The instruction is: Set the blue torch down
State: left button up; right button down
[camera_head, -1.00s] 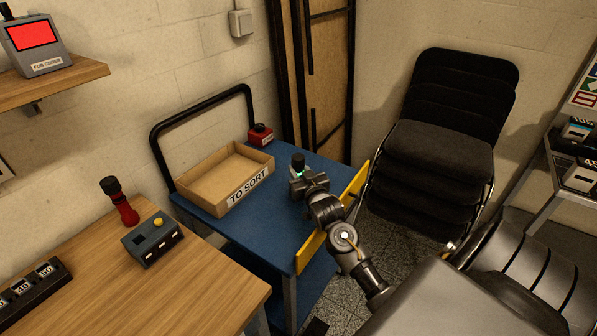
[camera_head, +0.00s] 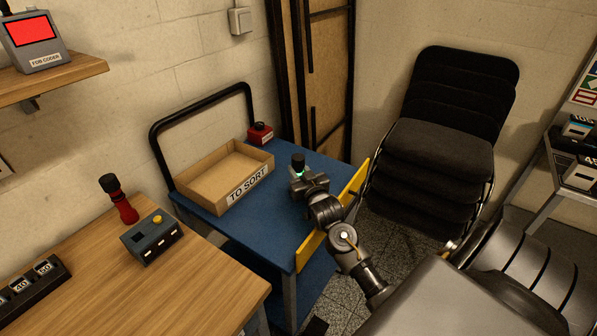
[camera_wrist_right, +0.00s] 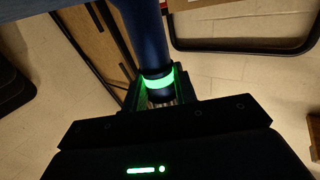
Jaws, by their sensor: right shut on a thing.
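My right gripper (camera_head: 299,178) is shut on the blue torch. In the head view the torch's black end (camera_head: 298,159) sticks up above the jaws. The rest of the torch is hidden behind the gripper. In the right wrist view the torch's dark blue body (camera_wrist_right: 143,30) and a glowing green band show between the fingers of my right gripper (camera_wrist_right: 157,95). The gripper is over the blue cart top (camera_head: 285,228), to the right of the cardboard tray. I cannot tell whether the torch touches the cart. My left gripper is not in view.
The cardboard tray (camera_head: 207,203) marked TO SORT fills the cart's left part. A red box (camera_head: 261,134) stands behind it. The cart has a black handle and a yellow edge panel (camera_head: 309,250). A red torch (camera_head: 125,208) and a grey box (camera_head: 148,243) stand on the wooden table. Bare cart surface lies in front.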

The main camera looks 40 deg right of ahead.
aim_at(298, 159)
jog(key=shift+s+a+f, duration=0.1)
jog(key=shift+f, duration=0.4)
jog(key=shift+s+a+f, duration=0.1)
jog(key=shift+a+f, duration=0.05)
jog(key=shift+f, duration=0.1)
jog(key=c, duration=1)
grip_release()
jog(key=shift+a+f, duration=0.1)
jog(key=shift+c, duration=0.2)
jog(key=shift+r, duration=0.5)
notch_tip(298, 159, up, 9)
jog(key=p, duration=0.9)
jog(key=shift+r, duration=0.15)
jog(key=s+a+r+n+y+p, duration=0.1)
jog(key=s+a+r, duration=0.2)
jog(key=a, duration=0.4)
jog(key=s+a+r+n+y+p, duration=0.1)
jog(key=s+a+r+n+y, duration=0.1)
jog(key=a+r, duration=0.3)
jog(key=s+a+r+n+t+y+p, duration=0.1)
jog(key=s+a+r, duration=0.3)
jog(key=a, duration=0.4)
jog(key=shift+s+a+n+y+p, duration=0.2)
jog(key=shift+a+n+y+p, duration=0.2)
jog(key=shift+n+y+p, duration=0.1)
